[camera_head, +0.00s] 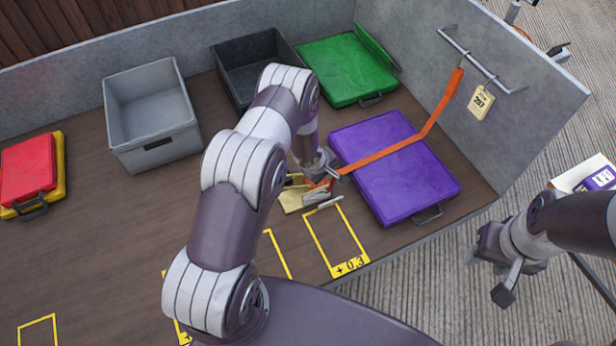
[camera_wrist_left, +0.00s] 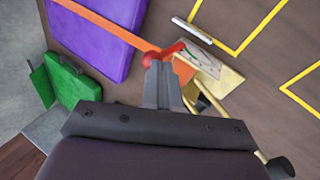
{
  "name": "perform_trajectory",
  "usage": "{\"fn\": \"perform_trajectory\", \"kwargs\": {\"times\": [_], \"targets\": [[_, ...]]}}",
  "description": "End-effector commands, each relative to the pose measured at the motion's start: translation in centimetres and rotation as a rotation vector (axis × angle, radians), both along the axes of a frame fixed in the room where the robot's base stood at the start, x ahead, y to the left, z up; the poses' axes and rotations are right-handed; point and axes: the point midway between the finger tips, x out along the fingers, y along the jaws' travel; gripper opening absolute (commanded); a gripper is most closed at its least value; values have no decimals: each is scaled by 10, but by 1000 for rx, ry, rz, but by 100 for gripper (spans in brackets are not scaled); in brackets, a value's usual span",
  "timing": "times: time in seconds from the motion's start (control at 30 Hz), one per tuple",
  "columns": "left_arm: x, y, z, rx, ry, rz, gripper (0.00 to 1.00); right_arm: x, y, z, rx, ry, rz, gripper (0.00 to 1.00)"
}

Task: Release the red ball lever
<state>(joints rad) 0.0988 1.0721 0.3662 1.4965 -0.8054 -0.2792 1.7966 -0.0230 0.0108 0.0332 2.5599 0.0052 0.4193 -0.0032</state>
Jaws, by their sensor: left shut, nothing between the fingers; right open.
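The red ball lever (camera_wrist_left: 151,60) shows in the left wrist view as a red knob with a short red arm, at the tips of my left gripper (camera_wrist_left: 160,70). The gripper is shut with nothing between its fingers; the knob is right at the fingertips, and whether they touch is hard to tell. The lever belongs to a pale yellow fitting (camera_wrist_left: 218,78) with a light plate. An orange strap (camera_head: 385,151) runs to this spot over the purple case (camera_head: 395,175). In the head view my left gripper (camera_head: 332,170) partly covers the fitting. My right gripper (camera_head: 506,276) is open and empty outside the bed.
The strap hangs from a metal rail (camera_head: 480,60) with a tag (camera_head: 480,101). A green case (camera_head: 345,68), a black bin (camera_head: 228,60), a grey bin (camera_head: 125,145) and a red case (camera_head: 28,168) stand along the back. Yellow outlines mark the bare front floor.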

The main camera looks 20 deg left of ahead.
Motion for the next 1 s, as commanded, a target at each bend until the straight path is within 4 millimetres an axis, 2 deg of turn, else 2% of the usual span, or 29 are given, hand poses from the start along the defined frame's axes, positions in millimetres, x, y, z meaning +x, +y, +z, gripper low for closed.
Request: {"fn": "perform_trajectory", "kwargs": {"times": [0.03,0.3,1.0], "targets": [[3,-3,5,0,0,-1,0,0,0,9,0,0,0,43],[15,-14,2,-1,-2,-1,0,0,0,19,0,0,0,43],[21,-18,-1,-1,-2,0,0,0,0,23,0,0,0,43]]}}
